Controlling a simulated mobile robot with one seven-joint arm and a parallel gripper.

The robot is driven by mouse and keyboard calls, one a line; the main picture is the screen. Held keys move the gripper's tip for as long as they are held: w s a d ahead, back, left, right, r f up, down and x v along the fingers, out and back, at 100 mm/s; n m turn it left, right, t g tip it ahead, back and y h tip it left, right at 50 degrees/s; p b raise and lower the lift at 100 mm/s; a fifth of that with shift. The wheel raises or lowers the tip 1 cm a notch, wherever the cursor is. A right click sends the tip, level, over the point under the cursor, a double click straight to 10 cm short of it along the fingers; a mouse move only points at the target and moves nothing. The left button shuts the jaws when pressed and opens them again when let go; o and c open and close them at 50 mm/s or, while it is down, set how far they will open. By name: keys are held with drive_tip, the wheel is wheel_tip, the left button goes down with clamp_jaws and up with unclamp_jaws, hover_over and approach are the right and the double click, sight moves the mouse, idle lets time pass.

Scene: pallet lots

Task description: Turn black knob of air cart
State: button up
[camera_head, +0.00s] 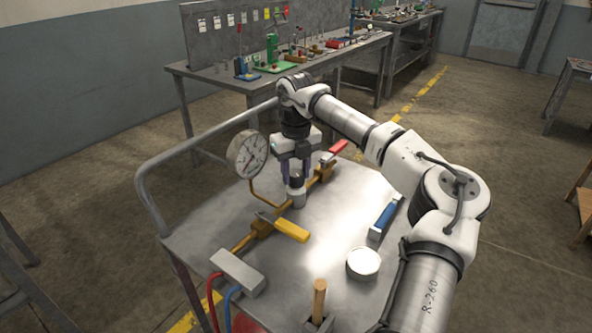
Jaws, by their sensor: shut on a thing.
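The air cart (330,215) is a grey metal cart with a push rail on its left. A brass pipe (241,243) runs across its top, with a round gauge (247,154) on a bent tube. My gripper (295,180) points down over the pipe, right of the gauge. Its fingers are shut around the top of a short upright fitting (297,198), where the black knob is. The knob itself is mostly hidden between the fingers, and its turn angle cannot be seen.
A yellow lever (291,230) lies in front of my gripper, and a red lever (335,151) behind it. A blue-handled tool (385,217), a white round tin (363,262) and a wooden handle (319,298) are on the cart's right and front. A grey block (238,272) with hoses sits front left.

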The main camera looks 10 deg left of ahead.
drive_tip(key=m, duration=0.4)
drive_tip(key=shift+m, duration=0.3)
drive_tip(key=m, duration=0.4)
drive_tip(key=shift+b, duration=0.3)
drive_tip(key=shift+r+m, duration=0.1)
drive_tip(key=shift+m, duration=0.2)
